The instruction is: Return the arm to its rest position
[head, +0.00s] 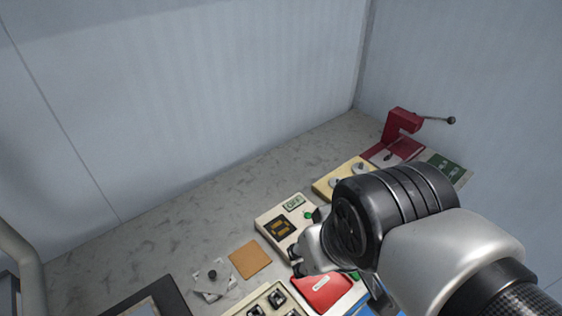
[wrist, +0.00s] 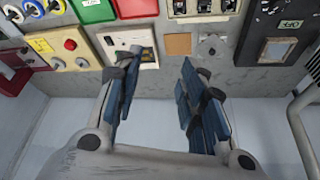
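My arm reaches over the bench (head: 150,245) from the lower right of the head view, and its wrist hides part of the bench. My gripper (wrist: 160,60) shows in the wrist view with its two dark blue-padded fingers spread apart. I see nothing between them. In the head view the gripper is mostly hidden behind my wrist, close to a cream box (head: 268,215) with an OFF label and a dark display. I cannot tell from these views whether a finger touches the box.
A red crank device (head: 400,124) stands at the far right corner. A cream panel with knobs (head: 328,187), a tan square (head: 250,259), a grey knob plate (head: 213,284) and a red panel (head: 318,294) crowd the bench. Walls close off the back and right.

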